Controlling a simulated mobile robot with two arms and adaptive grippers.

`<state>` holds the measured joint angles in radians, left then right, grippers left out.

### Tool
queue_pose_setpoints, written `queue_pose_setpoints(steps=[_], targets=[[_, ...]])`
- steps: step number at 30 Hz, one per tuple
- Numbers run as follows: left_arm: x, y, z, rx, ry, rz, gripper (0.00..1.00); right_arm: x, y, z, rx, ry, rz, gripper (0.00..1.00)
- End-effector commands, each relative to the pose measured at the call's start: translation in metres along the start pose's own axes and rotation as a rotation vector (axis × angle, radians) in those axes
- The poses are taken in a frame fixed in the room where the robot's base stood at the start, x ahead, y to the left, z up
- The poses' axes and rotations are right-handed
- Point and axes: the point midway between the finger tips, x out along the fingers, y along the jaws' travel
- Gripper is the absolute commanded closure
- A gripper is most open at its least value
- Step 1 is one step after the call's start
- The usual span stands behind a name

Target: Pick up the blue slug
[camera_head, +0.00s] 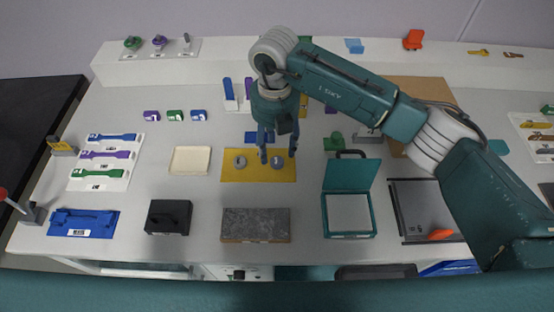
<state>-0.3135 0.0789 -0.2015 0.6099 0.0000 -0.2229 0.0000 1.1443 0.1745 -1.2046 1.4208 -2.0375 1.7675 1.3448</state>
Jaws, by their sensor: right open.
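Three small labelled blocks stand in a row on the left half of the table: purple (151,116), green (175,116) and blue. The blue one (198,115), at the right end of the row, looks like the blue slug; its label is too small to read. My right gripper (278,154) is open and points down, with nothing seen between its fingers. It is over the yellow mat (230,175), to the right of and nearer than the blue slug, and apart from it. My left gripper is not in view.
A grey slab (255,225), a black box (168,217) and an open teal case (349,215) stand in front.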

Motion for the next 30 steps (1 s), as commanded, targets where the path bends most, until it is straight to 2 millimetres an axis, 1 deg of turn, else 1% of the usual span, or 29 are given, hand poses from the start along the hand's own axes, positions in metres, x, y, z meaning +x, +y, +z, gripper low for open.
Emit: queue_pose_setpoints(steps=[2, 7, 10, 13, 20, 21, 23, 25, 26, 30], targets=[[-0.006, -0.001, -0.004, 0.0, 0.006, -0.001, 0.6, 0.005, -0.001, -0.001, 0.001, 0.002, -0.001, 0.49], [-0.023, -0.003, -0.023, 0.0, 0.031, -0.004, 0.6, 0.029, -0.005, -0.003, 0.002, 0.004, -0.002, 0.49], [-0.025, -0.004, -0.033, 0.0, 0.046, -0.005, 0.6, 0.043, -0.004, -0.002, 0.002, 0.002, -0.001, 0.49], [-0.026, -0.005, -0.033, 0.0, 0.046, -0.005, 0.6, 0.051, -0.004, -0.002, 0.001, 0.001, -0.001, 0.49], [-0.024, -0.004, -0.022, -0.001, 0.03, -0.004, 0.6, 0.053, -0.004, -0.001, 0.0, 0.0, 0.0, 0.49], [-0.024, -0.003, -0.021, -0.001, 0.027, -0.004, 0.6, 0.053, -0.004, -0.001, 0.0, 0.0, 0.0, 0.57], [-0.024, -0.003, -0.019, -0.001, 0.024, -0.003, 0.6, 0.052, -0.004, -0.001, 0.0, 0.0, 0.0, 0.69], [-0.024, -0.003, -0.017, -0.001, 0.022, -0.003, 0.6, 0.052, -0.004, -0.001, 0.0, 0.0, 0.0, 0.83], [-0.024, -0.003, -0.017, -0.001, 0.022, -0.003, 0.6, 0.052, -0.004, -0.001, 0.0, 0.0, 0.0, 0.87], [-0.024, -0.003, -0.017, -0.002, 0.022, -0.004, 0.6, 0.052, -0.004, -0.001, 0.0, 0.0, 0.0, 0.87]])
